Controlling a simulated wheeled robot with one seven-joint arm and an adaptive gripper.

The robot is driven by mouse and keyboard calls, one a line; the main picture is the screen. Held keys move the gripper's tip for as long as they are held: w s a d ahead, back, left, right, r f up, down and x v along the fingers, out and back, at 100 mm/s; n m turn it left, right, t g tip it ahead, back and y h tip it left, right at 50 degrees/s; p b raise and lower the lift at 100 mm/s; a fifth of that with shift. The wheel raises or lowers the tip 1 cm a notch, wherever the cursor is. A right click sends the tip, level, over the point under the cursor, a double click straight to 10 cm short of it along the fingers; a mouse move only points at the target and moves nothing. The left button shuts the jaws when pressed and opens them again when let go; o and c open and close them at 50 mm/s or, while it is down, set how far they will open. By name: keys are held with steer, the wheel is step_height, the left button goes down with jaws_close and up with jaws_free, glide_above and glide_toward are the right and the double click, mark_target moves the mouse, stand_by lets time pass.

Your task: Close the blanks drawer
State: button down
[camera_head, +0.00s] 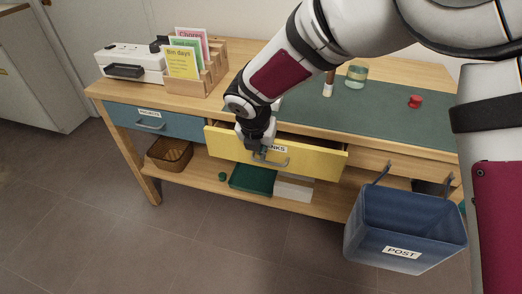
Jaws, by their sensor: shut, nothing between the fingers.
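The blanks drawer (318,163) has a yellow front and a white label that is partly hidden by my gripper, with only the end of the word showing. It stands partly open in the desk, and its front sits forward of the blue drawer beside it. Its grey handle (280,162) is on the middle of the front. My gripper (258,150) is shut at the drawer front, by the left end of the handle. I cannot tell whether it touches the handle or the front. My arm hides part of the drawer's top opening.
A closed blue drawer (158,121) is to the left. A blue POST bin (402,225) hangs at the front right. The desk (432,77) holds a white machine (130,62), a card rack (213,71), a jar (356,76) and a red item (414,102). A basket (170,153) is on the lower shelf.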

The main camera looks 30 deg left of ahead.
steer(key=w+p, duration=0.2)
steer(key=shift+w+a, duration=0.35)
stand_by(0.4)
